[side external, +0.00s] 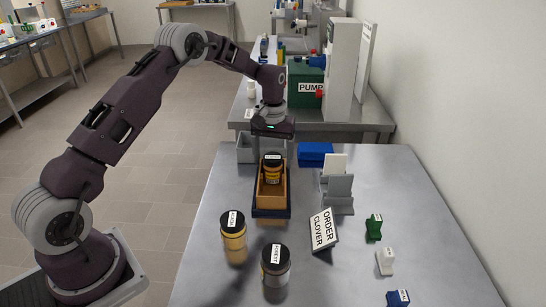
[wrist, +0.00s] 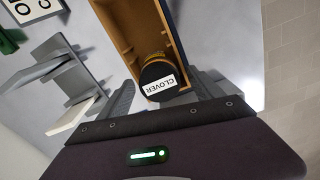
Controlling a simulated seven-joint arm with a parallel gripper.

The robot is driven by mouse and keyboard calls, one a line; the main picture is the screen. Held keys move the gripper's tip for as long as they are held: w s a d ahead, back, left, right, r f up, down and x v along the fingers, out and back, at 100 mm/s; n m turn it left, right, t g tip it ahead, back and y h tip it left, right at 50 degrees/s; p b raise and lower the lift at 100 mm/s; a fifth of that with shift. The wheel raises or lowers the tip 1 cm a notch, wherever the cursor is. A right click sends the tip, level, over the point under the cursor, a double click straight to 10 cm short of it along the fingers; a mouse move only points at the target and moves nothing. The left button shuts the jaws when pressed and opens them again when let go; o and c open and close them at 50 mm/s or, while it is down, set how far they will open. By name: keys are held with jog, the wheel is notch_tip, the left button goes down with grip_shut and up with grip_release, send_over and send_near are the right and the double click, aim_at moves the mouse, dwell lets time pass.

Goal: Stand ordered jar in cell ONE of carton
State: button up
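The order card (side external: 323,229) reads "ORDER CLOVER". The jar marked CLOVER (side external: 273,174) has a black lid and amber body. It stands upright in the far end of the brown carton (side external: 270,201); its lid shows in the wrist view (wrist: 155,72). The carton's near part looks empty, and no cell number is legible. My gripper (side external: 272,140) is above the jar, pointing down. In the wrist view its two fingers (wrist: 162,95) are apart, with gaps on both sides of the lid.
Two other jars stand nearer the camera, one labelled FOREST (side external: 275,266), the other (side external: 233,236) too small to read. A grey holder (side external: 338,190) and blue block (side external: 315,153) stand right of the carton. Small green (side external: 374,227), white and blue items lie at right.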

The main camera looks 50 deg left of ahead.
notch_tip(320, 180, up, 13)
jog(key=shift+f, duration=0.2)
jog(key=s+d+r+m+t, duration=0.1)
jog(key=s+d+r, duration=0.3)
jog(key=s+r, duration=0.3)
jog(key=s+d+r+m+t, duration=0.1)
jog(key=s+d+r+m, duration=0.15)
jog(key=s+r, duration=0.35)
jog(key=s+d+f+m+t, duration=0.1)
jog(key=s+d, duration=0.2)
jog(key=s, duration=0.8)
jog(key=s+d+f+m+t, duration=0.2)
jog(key=s, duration=0.9)
jog(key=shift+s+d+f+t, duration=0.15)
jog(key=shift+s+d+t, duration=0.15)
jog(key=shift+s+d, duration=0.1)
